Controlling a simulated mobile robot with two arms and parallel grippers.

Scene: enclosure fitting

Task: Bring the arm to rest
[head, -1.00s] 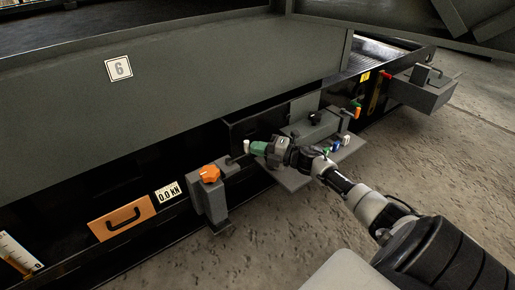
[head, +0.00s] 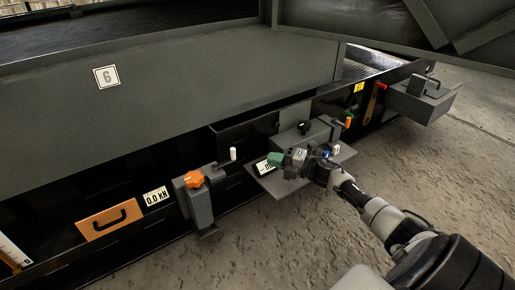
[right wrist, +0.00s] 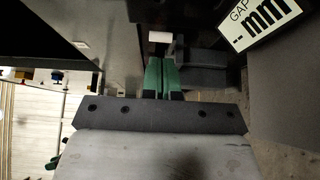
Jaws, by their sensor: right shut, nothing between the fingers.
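My right gripper (head: 273,160) is in front of the dark enclosure wall, over a small grey shelf. Its green fingers are together with nothing between them, and they also show shut in the right wrist view (right wrist: 158,76). A white peg-like handle (head: 233,154) stands to the left of the fingertips, apart from them in the head view. A white block (right wrist: 159,37) shows just beyond the fingertips in the right wrist view. My left gripper is not in view.
An orange knob (head: 194,179) on a grey post stands left of the gripper. A gap display (head: 264,167) sits beside the fingers, partly covered. An orange drawer front (head: 114,217) is further left. A grey box (head: 421,98) juts out at right. The concrete floor (head: 300,240) in front is open.

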